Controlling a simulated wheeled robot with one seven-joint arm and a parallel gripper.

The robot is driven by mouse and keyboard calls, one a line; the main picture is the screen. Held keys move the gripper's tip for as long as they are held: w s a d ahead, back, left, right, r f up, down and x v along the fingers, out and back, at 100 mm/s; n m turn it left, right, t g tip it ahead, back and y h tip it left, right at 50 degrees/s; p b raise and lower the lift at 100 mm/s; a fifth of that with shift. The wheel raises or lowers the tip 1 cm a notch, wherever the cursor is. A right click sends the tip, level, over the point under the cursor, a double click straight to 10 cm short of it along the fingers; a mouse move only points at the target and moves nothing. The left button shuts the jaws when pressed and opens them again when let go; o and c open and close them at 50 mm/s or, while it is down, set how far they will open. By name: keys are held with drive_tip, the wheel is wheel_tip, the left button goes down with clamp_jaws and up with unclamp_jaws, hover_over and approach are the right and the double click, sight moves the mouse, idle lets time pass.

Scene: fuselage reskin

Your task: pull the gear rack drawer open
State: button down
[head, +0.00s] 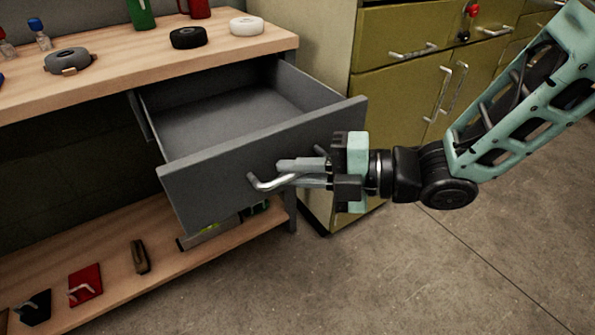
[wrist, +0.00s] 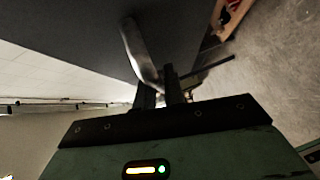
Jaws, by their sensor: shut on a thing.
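The grey gear rack drawer (head: 262,150) stands pulled out from under the wooden top in the head view, and its inside looks empty. A silver bar handle (head: 268,184) is on its front face. My gripper (head: 305,172) is at the right part of the handle, with its fingers shut on it. In the wrist view my gripper (wrist: 158,92) has its fingers close together at the handle (wrist: 138,50). The fingers partly hide the handle where they grip it.
The wooden top (head: 120,72) carries a tape roll (head: 188,38), a white roll (head: 246,26) and a grey tape measure (head: 70,61). A lower shelf (head: 110,275) holds several small tools. An olive cabinet (head: 400,90) stands behind at right. The floor in front is clear.

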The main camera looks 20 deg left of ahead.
drive_tip(key=c, duration=1.8)
unclamp_jaws()
drive_tip(key=shift+o, duration=0.2)
drive_tip(key=d+r+p, duration=0.1)
drive_tip(key=d, duration=0.7)
drive_tip(key=w+d+r+p, duration=0.1)
drive_tip(key=d+p, duration=0.1)
drive_tip(key=d, duration=0.7)
drive_tip(key=shift+w+r, duration=0.25)
drive_tip(key=shift+w, duration=0.05)
